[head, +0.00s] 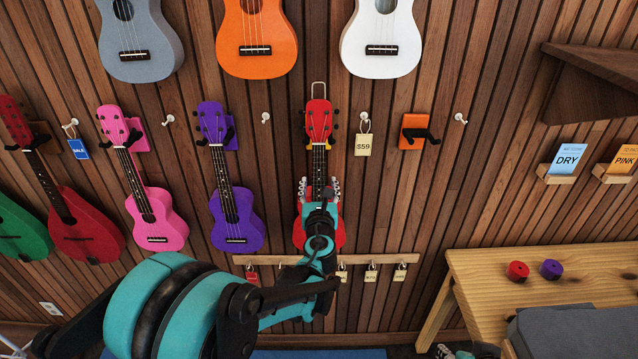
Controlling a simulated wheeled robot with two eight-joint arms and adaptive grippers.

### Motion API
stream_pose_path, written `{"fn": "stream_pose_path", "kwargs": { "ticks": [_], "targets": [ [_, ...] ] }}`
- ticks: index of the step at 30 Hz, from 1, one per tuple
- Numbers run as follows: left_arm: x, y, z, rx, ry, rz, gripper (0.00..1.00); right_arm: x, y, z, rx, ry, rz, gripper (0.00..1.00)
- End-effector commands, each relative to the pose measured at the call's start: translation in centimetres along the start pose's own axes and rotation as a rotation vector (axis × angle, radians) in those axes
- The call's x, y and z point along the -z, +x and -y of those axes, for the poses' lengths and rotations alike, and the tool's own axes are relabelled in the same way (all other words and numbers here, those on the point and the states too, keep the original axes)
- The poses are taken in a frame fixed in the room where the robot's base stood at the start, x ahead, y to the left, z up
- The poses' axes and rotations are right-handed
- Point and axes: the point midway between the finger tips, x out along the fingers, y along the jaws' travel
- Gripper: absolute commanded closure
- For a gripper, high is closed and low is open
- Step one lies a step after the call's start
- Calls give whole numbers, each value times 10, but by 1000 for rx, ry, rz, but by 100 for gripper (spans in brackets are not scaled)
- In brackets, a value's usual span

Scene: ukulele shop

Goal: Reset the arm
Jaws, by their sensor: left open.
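My left gripper (319,189) is open, its two fingers spread on either side of the red ukulele's neck as seen from the head. The red ukulele (319,122) hangs upright against the slatted wall. My gripper and wrist cover much of its body, and I cannot tell whether the fingers touch it. My left arm (165,305) reaches in from the lower left. A teal, black and silver part of my right arm (465,351) shows at the bottom edge; its jaws cannot be made out.
Purple (232,205) and pink (155,215) ukuleles hang to the left. An empty black hook on an orange plate (413,131) is to the right. A tag rail (395,258) runs below. A wooden bench (462,265) with red and purple items stands at right.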

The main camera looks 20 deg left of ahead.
Motion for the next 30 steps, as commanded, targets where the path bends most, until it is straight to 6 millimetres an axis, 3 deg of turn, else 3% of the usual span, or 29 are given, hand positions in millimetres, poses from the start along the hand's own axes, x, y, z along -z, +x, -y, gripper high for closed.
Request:
{"fn": "stream_pose_path", "kwargs": {
  "ticks": [14, 24, 30],
  "targets": [
    [0, -12, 1, 2, 0, 0, 43, 0, 0, 0, 0, 0, 0, 54],
    [0, -83, 1, 3, 1, 0, 43, 0, 0, 0, 0, 0, 0, 54],
    [0, -113, 1, 3, 0, 0, 43, 0, 0, 0, 0, 0, 0, 54]
  ]
}}
